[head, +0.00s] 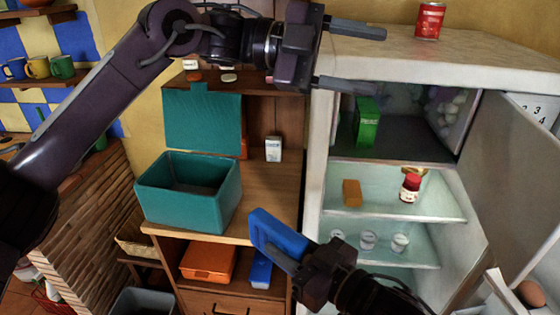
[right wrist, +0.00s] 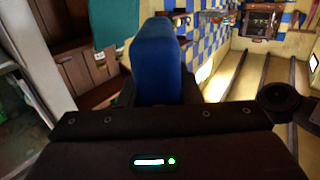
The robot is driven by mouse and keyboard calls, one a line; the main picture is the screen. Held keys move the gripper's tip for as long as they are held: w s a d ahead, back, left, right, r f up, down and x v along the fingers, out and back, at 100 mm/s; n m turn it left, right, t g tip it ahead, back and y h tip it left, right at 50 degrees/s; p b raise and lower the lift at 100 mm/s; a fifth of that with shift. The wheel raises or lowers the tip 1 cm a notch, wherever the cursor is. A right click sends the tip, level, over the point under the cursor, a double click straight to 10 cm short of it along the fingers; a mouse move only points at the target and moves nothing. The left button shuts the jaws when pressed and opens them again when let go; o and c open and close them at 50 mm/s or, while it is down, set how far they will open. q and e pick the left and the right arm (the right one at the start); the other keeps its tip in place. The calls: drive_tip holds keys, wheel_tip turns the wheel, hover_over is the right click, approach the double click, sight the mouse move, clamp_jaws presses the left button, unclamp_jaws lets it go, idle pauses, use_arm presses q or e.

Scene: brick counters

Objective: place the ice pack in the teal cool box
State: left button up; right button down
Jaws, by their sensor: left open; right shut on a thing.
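The ice pack is a blue block (head: 275,235) held in my right gripper (head: 290,258), whose fingers are shut on it. It stands up out of the jaws in the right wrist view (right wrist: 157,62). The teal cool box (head: 187,215) stands on the wooden counter, left of the ice pack, with its teal lid (head: 203,120) raised behind it. The box's inside looks empty where I can see it; its near floor is hidden. The ice pack is outside the box, to its right and apart from it. My left gripper (head: 352,57) is open and empty, high before the fridge top.
An open fridge (head: 325,195) stands on the right, its door (head: 515,165) swung out. Its shelves hold a green box (head: 367,122), a red-lidded jar (head: 410,187) and several cups. An orange container (head: 208,262) lies on the shelf below.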

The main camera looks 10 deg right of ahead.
use_arm(q)
drive_tip(key=s+d+f+y, duration=0.3)
drive_tip(key=s+f+y, duration=0.2)
drive_tip(key=s+f, duration=0.1)
use_arm(e)
drive_tip(key=shift+d, duration=0.1)
use_arm(q)
drive_tip(key=n+t+y, duration=0.6)
drive_tip(key=y, duration=0.5)
approach(280, 226)
wheel_tip(280, 226, down, 9)
drive_tip(key=shift+a+f, duration=0.1)
drive_tip(key=c, duration=1.1)
clamp_jaws()
use_arm(e)
drive_tip(key=c, duration=1)
unclamp_jaws()
